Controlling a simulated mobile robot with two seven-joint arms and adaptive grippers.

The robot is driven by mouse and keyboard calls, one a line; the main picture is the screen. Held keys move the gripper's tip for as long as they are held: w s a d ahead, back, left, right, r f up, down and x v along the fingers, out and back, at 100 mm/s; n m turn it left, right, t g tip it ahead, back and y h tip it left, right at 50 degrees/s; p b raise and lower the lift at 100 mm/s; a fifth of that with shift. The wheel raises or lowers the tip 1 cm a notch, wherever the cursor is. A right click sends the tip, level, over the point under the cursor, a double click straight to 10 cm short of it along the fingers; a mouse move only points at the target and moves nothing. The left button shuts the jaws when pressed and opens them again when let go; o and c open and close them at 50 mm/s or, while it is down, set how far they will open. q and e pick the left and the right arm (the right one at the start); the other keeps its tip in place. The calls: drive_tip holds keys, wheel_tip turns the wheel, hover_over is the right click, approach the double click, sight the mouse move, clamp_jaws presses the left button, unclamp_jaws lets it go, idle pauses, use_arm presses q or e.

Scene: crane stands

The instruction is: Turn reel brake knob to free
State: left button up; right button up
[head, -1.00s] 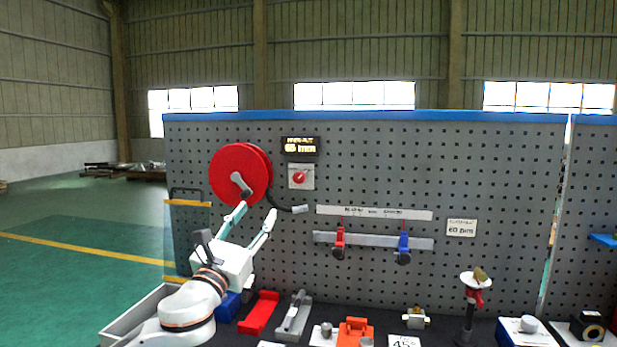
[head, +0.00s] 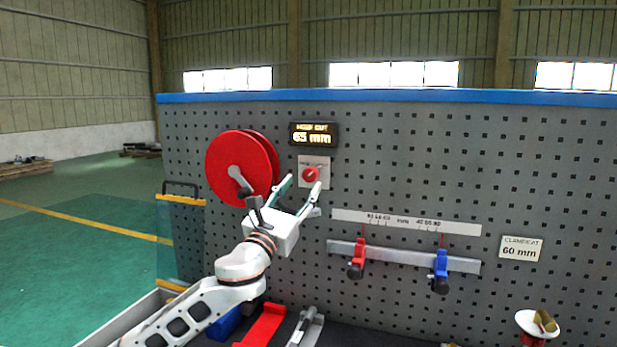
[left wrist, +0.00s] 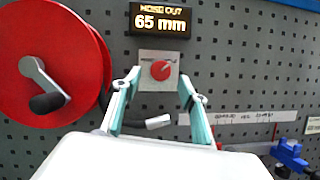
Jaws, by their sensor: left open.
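The reel brake knob (head: 311,174) is a small red dial on a pale square plate on the pegboard, right of the red reel (head: 232,167). In the left wrist view the knob (left wrist: 160,70) shows between and beyond my fingertips, with a light pointer mark tilted to the upper right. My left gripper (head: 304,183) is open and empty, its two fingers just below and in front of the knob plate. It also shows in the left wrist view (left wrist: 158,78), with a finger on each side of the knob. I see no clear contact. My right gripper is out of view.
A display (head: 314,134) reading 65 mm hangs above the knob. The reel's crank (head: 240,178) is close to the left of my gripper. A rail with a red clamp (head: 357,258) and a blue clamp (head: 440,272) is to the right. A red holder (head: 262,326) lies below.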

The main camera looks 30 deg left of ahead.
sight(308, 178)
use_arm(q)
drive_tip(key=x, duration=0.3)
drive_tip(key=shift+w+r, duration=0.1)
drive_tip(key=shift+w, duration=0.25)
drive_tip(key=shift+w+r, duration=0.1)
drive_tip(key=shift+w, duration=0.3)
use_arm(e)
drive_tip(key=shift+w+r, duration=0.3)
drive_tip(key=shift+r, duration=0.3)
use_arm(q)
drive_tip(key=shift+a, duration=0.1)
drive_tip(key=c, duration=1.1)
